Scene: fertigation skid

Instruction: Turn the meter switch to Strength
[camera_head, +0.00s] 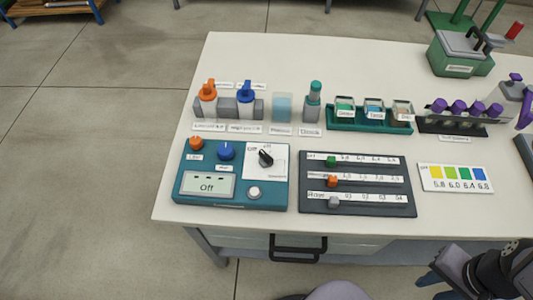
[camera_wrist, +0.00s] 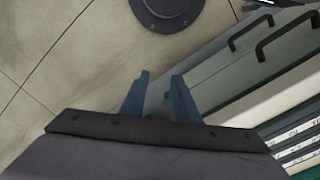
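The meter is a teal box (camera_head: 232,190) at the left front of the table in the head view. Its display (camera_head: 207,186) reads "Off". The meter switch is a black knob (camera_head: 265,158) on a white plate at the box's upper right. Small labels surround it; "Off" is at its upper left, and one at the lower right is too small to read surely. My gripper (camera_head: 430,283) is at the lower right, off the table's front edge and well away from the meter. In the wrist view its two blue fingers (camera_wrist: 160,90) are apart with nothing between them.
Orange (camera_head: 196,143) and blue (camera_head: 226,151) knobs and a round pale button (camera_head: 254,192) share the meter. A dark slider board (camera_head: 357,205) stands right of it. Bottles (camera_head: 246,98) stand behind. A drawer handle (camera_head: 297,248) juts from the table front.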

